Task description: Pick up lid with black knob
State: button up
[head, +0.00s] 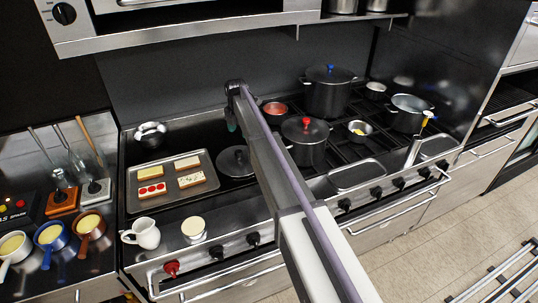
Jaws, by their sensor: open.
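A dark round lid with a black knob (236,162) lies on the range top, right of the baking tray and left of my arm. My arm reaches across the range from the lower right. My gripper (231,122) is at its far end, above the back of the range and farther back than the lid. It is small in the picture; a teal fingertip shows. It is open, with nothing seen in it, and apart from the lid. The lid's right edge is close to my arm in the picture.
A pot with a red-knobbed lid (306,143) and a taller pot with a blue-knobbed lid (329,92) stand right of my arm. The baking tray (160,207) holds toasts. A white pitcher (143,233) and a cream-topped cup (194,229) stand in front. A shelf (215,33) overhangs the back.

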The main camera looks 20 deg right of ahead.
aim_at(239, 151)
jog(key=shift+n, duration=0.4)
jog(key=f+b, duration=0.3)
jog(key=a+f+b, duration=0.1)
jog(key=f+b, duration=0.2)
jog(key=shift+s+a, duration=0.1)
notch_tip(239, 151, down, 5)
jog(key=b, duration=0.5)
jog(key=shift+f, duration=0.15)
jog(key=shift+r, duration=0.3)
jog(key=shift+c, duration=0.3)
jog(key=c, duration=1.1)
